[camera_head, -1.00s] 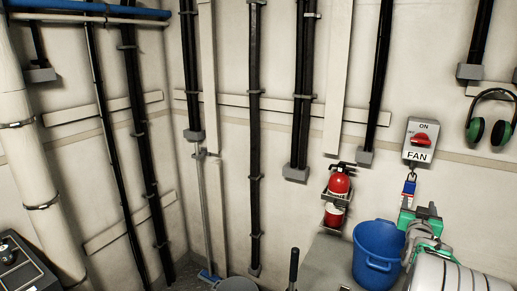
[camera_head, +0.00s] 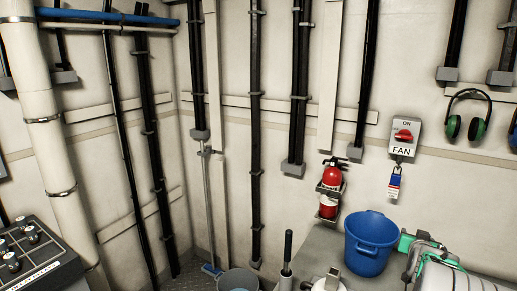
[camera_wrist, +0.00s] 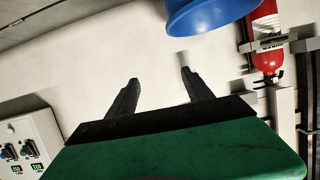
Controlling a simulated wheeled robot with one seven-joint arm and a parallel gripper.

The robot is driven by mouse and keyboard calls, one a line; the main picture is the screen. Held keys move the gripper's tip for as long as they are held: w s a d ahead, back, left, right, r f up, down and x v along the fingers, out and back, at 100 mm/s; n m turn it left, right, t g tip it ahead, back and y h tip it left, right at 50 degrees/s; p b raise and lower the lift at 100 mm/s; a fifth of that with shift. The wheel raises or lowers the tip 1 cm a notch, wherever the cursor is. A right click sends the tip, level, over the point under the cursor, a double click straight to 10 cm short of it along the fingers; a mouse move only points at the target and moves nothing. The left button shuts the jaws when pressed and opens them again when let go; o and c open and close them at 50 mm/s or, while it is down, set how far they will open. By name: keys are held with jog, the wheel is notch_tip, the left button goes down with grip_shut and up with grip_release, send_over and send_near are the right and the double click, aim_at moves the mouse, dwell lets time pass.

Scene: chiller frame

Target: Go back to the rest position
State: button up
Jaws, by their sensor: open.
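My gripper (camera_wrist: 159,74) is open and empty in the wrist view, its two dark fingers apart in front of the pale wall. In the head view, its green-and-white end (camera_head: 425,252) is at the lower right, beside the blue bucket; the fingers cannot be made out there. The grey FAN switch box (camera_head: 404,141) with a red switch is on the wall above it. A blue-and-white tag (camera_head: 394,184) hangs below that box, apart from my gripper.
A blue bucket (camera_head: 370,243) stands on a grey surface, close to my gripper. A red fire extinguisher (camera_head: 331,187) is on the wall. Ear muffs (camera_head: 468,115) hang at the right. A control console (camera_head: 32,258) is at the lower left. Pipes run up the wall.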

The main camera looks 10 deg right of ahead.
jog(key=s+a+f+g+y, duration=0.3)
jog(key=s+a+f, duration=0.25)
jog(key=f, duration=0.25)
jog(key=s+a+f+g+y, duration=0.25)
jog(key=s+a+f, duration=0.3)
jog(key=f, duration=0.35)
jog(key=s+a+g+y, duration=0.3)
jog(key=s+a+g, duration=0.1)
jog(key=s+a, duration=0.6)
jog(key=s+a+r+n+g+p, duration=0.15)
jog(key=s+a+r, duration=0.3)
jog(key=a, duration=0.55)
jog(key=w+a+r+n+t+p, duration=0.1)
jog(key=w+a+r+n, duration=0.1)
jog(key=a+r, duration=0.4)
jog(key=w+a+r+n+t, duration=0.2)
jog(key=a+r+n, duration=0.3)
jog(key=a, duration=0.4)
jog(key=shift+w+r+p, duration=0.35)
jog(key=shift+w+r, duration=0.1)
jog(key=shift+r, duration=0.25)
